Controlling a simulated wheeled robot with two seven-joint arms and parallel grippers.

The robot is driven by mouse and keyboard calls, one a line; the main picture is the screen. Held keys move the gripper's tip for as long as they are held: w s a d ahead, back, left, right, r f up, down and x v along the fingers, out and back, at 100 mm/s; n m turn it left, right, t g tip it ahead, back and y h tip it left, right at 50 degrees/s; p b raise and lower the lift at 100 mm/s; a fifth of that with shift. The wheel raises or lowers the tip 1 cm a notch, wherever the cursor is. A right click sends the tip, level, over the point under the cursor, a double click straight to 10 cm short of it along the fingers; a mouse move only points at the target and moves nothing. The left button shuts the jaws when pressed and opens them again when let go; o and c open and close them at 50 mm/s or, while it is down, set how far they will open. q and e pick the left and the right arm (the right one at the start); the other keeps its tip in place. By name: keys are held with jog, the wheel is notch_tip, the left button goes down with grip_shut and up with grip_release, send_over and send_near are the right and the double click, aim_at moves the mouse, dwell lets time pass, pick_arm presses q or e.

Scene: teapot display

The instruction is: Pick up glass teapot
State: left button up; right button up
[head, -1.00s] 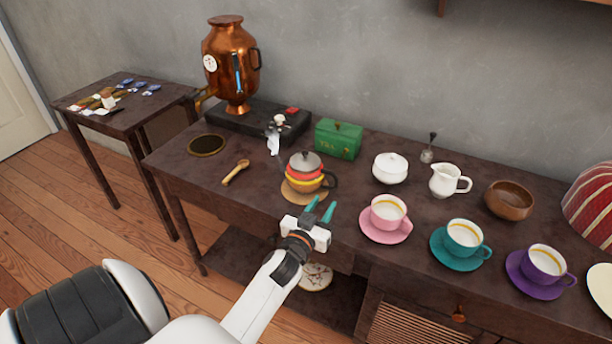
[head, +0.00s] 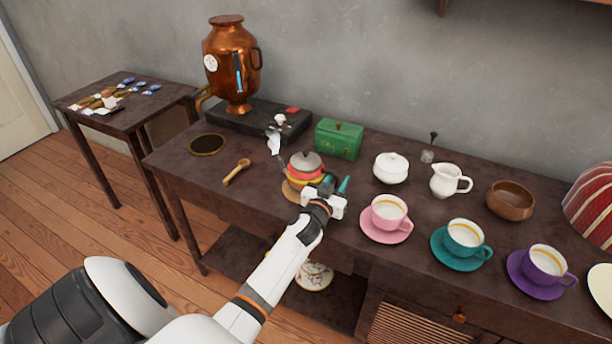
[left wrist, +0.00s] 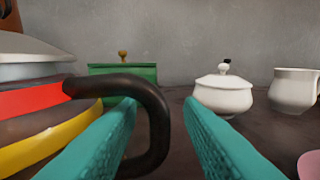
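The glass teapot (head: 304,168) stands on a round tan mat (head: 289,192), with a grey lid, red and yellow bands and a dark handle. In the left wrist view, the teapot (left wrist: 40,110) fills the left side. Its handle (left wrist: 158,115) reaches in front of my left gripper (left wrist: 161,100). The handle's outer bar shows between the two teal fingers, which are apart. The left finger overlaps the handle's loop; I cannot tell whether either finger touches it. In the head view, my left gripper (head: 336,183) is at the teapot's right side and partly hides it. My right gripper is not in view.
A green box (head: 339,139) stands behind the teapot, and a white sugar bowl (head: 391,168) to the right. A pink cup (head: 389,210) on its saucer is close to the right of my gripper. A wooden scoop (head: 237,172) lies left. A copper samovar (head: 231,65) stands behind.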

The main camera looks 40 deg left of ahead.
pick_arm(q)
grip_shut()
dwell(1.2)
jog(key=shift+r, duration=0.15)
